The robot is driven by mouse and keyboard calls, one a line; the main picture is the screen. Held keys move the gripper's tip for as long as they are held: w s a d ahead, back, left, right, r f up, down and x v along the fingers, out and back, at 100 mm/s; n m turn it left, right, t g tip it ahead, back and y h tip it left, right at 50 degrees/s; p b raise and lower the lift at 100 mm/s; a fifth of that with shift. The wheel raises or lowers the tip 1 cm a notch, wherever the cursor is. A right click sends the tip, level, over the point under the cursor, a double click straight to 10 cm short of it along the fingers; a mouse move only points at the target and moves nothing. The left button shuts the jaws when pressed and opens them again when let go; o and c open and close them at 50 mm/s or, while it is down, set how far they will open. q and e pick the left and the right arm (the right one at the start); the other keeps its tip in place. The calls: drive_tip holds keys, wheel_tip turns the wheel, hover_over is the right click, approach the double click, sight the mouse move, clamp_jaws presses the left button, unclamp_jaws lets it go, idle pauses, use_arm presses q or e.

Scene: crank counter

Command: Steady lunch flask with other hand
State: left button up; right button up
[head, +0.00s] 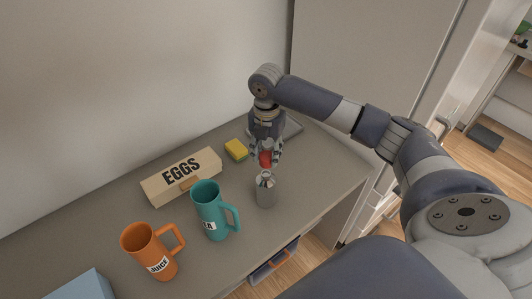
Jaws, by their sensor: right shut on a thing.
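The lunch flask (266,193) is a grey cylinder with a narrower, shiny top, standing upright on the counter. My right gripper (265,160) points down just above the flask. It is shut on a small red thing (265,159) right over the flask's top; it looks like a lid or knob, and I cannot tell whether it touches the flask. The fingers partly hide this red thing. My left gripper does not show in the head view.
A teal mug (209,212) stands left of the flask, with an orange mug (147,252) farther left. A long EGGS box (160,190) and a yellow sponge (235,149) lie behind. A light blue box (82,287) is at the bottom left. The counter (325,172) is bare right of the flask.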

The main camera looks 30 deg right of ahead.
sight(266, 156)
drive_tip(key=shift+a+f, duration=0.1)
drive_tip(key=shift+f, duration=0.15)
drive_tip(key=shift+a+f, duration=0.1)
drive_tip(key=shift+f, duration=0.5)
wheel_tip(266, 156, down, 2)
drive_tip(key=shift+f+b, duration=0.1)
drive_tip(key=shift+b, duration=0.35)
drive_tip(key=shift+f, duration=0.15)
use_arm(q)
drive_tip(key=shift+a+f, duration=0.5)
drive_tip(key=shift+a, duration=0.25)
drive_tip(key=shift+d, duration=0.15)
use_arm(e)
drive_tip(key=shift+p, duration=0.4)
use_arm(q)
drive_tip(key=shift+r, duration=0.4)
use_arm(e)
drive_tip(key=shift+f, duration=0.1)
